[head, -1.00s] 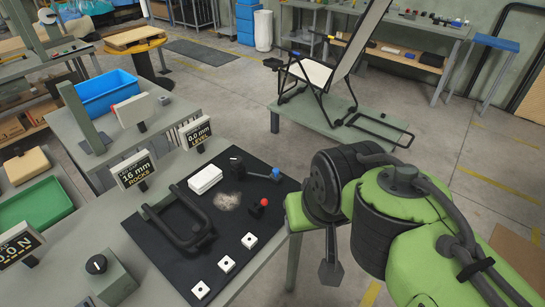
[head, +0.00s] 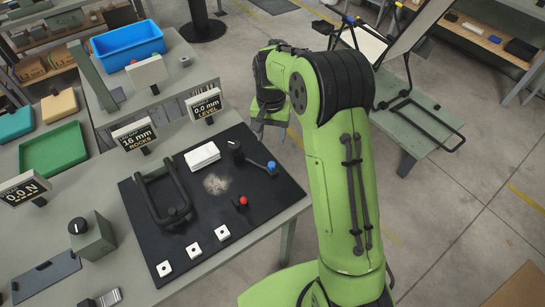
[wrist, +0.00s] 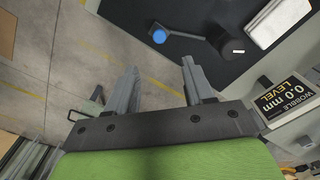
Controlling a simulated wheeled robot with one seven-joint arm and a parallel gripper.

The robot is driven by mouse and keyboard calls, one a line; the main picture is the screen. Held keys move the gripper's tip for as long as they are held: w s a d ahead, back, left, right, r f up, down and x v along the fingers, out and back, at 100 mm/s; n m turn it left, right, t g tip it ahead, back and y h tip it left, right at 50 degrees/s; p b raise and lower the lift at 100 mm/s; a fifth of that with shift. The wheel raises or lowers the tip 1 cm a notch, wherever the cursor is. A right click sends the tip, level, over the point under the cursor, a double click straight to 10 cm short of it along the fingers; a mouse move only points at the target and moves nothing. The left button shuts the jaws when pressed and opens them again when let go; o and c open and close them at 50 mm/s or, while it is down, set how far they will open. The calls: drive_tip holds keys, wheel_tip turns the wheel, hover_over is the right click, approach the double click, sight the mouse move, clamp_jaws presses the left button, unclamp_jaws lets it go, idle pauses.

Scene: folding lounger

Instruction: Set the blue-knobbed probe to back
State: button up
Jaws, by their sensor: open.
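The blue-knobbed probe has a blue ball (head: 271,166) on a dark arm that runs from a black round hub (head: 235,150), near the right edge of the black mat (head: 285,190). In the wrist view its blue ball (wrist: 159,37) lies ahead of the finger gap, with the dark arm reaching right to the hub (wrist: 232,47), which has a white mark. My gripper (wrist: 160,68) is open and empty, its two grey fingers apart over the floor beside the bench. The ball is clear of both fingers.
The wobble level display (head: 206,105) reads 0.0 mm behind the mat. A red-knobbed lever (head: 242,201), white blocks (head: 202,156) and a black U-shaped frame (head: 165,205) share the mat. The folding lounger (head: 398,55) stands at right.

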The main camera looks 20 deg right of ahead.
sight(272, 163)
wheel_tip(272, 163, down, 13)
drive_tip(key=shift+d+b, duration=0.15)
drive_tip(key=shift+b, duration=0.2)
clamp_jaws()
